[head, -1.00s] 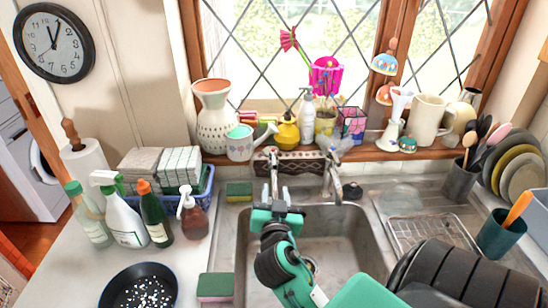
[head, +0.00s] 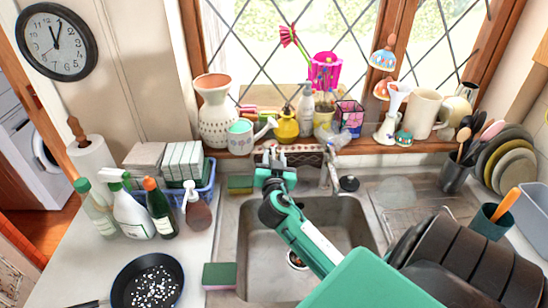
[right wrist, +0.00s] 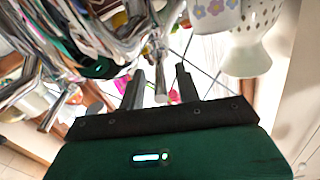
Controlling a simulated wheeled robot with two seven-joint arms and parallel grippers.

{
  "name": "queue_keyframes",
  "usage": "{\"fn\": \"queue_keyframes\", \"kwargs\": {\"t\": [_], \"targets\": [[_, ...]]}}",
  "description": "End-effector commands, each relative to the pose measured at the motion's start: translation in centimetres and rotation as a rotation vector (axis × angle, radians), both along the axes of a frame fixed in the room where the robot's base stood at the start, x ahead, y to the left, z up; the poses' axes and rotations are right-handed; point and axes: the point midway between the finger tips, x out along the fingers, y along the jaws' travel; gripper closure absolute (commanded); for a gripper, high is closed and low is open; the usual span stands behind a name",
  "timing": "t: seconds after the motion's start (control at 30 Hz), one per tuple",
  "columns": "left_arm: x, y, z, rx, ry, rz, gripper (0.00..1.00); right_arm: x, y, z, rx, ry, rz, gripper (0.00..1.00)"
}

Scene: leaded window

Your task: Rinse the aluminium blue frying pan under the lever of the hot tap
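The dark blue frying pan (head: 172,267) lies on the counter left of the sink, with white bits scattered inside and its handle toward the lower left. My right gripper (head: 274,160) is at the back of the sink, in front of the left tap, which it mostly hides. In the right wrist view its two fingers (right wrist: 160,73) are apart, with a metal tap part (right wrist: 160,88) showing between them; I cannot tell if they touch it. The right tap (head: 330,172) stands beside it. Which tap is hot is not clear. My left gripper is not in view.
The sink basin (head: 252,255) is empty apart from its drain. Sponges (head: 220,276) lie at its left edge, and bottles (head: 132,215) stand behind the pan. Vases and ornaments crowd the windowsill. A drying rack with dark pans (head: 455,262) is at the right.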

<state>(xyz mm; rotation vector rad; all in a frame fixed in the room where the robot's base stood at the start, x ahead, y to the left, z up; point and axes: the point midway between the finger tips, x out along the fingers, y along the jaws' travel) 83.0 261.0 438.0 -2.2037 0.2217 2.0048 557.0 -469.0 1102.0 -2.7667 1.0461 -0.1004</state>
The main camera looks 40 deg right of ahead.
Motion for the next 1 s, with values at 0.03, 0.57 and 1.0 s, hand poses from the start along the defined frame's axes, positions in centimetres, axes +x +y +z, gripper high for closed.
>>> {"fn": "queue_keyframes", "kwargs": {"t": [0.03, 0.57, 1.0], "targets": [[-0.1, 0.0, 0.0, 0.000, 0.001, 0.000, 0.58, 0.0, 0.0, 0.0, 0.000, 0.000, 0.000, 0.66], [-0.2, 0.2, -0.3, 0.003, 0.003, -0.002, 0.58, -0.1, -0.1, -0.2, 0.001, 0.001, 0.023, 1.00], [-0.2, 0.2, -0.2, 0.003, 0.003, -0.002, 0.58, -0.9, -1.4, 0.1, 0.000, 0.001, 0.254, 1.00]]}}
